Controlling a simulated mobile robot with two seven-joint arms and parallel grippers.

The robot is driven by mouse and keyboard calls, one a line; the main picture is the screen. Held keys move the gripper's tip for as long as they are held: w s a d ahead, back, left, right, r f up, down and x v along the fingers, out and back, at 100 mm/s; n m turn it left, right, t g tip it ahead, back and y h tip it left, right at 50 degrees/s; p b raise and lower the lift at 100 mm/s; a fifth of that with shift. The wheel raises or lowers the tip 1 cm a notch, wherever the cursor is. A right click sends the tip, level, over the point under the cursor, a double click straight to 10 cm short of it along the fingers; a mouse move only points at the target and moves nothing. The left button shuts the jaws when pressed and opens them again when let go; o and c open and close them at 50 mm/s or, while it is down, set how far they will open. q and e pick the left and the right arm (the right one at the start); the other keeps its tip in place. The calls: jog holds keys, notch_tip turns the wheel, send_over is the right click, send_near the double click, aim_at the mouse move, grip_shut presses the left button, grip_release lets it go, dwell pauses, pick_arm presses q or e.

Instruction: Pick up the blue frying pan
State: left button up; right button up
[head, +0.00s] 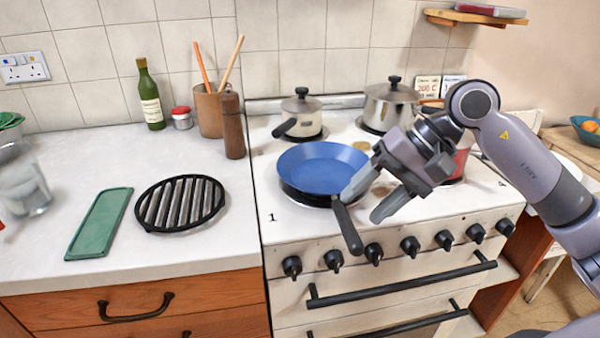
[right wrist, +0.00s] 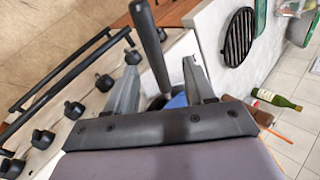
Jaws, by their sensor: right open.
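The blue frying pan (head: 320,168) sits on the front left burner of the white stove. Its black handle (head: 346,230) points toward the stove's front edge and hangs over it. My right gripper (head: 364,206) is open and empty, just right of the handle's base in the head view. In the right wrist view the black handle (right wrist: 150,45) shows between the two spread fingers (right wrist: 158,82). A bit of the blue pan (right wrist: 177,101) shows there behind the gripper; the rest is hidden. I cannot tell whether a finger touches the pan. My left gripper is not in view.
Two lidded pots (head: 391,104) (head: 301,114) stand on the back burners. A red pot (head: 461,163) is partly hidden behind my right gripper. Black knobs (head: 373,253) line the stove front. Left on the counter are a black trivet (head: 180,203) and a green tray (head: 99,224).

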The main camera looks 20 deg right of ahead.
aim_at(348, 215)
jog(key=shift+w+d+r+n+h, duration=0.1)
jog(key=shift+w+d+n+h, duration=0.2)
jog(key=shift+w+d+h, duration=0.3)
jog(key=shift+w+a, duration=0.2)
jog(key=shift+a, duration=0.05)
jog(key=x, duration=0.2)
jog(key=p+x, duration=0.1)
jog(key=x, duration=0.3)
jog(key=shift+s+a, duration=0.15)
jog(key=shift+s, duration=0.2)
jog(key=shift+w+a+f, duration=0.1)
jog(key=shift+a+f, duration=0.05)
jog(key=shift+f, duration=0.25)
grip_shut()
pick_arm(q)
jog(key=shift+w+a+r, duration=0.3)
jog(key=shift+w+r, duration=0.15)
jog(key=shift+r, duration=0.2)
pick_arm(e)
jog(key=shift+r, duration=0.15)
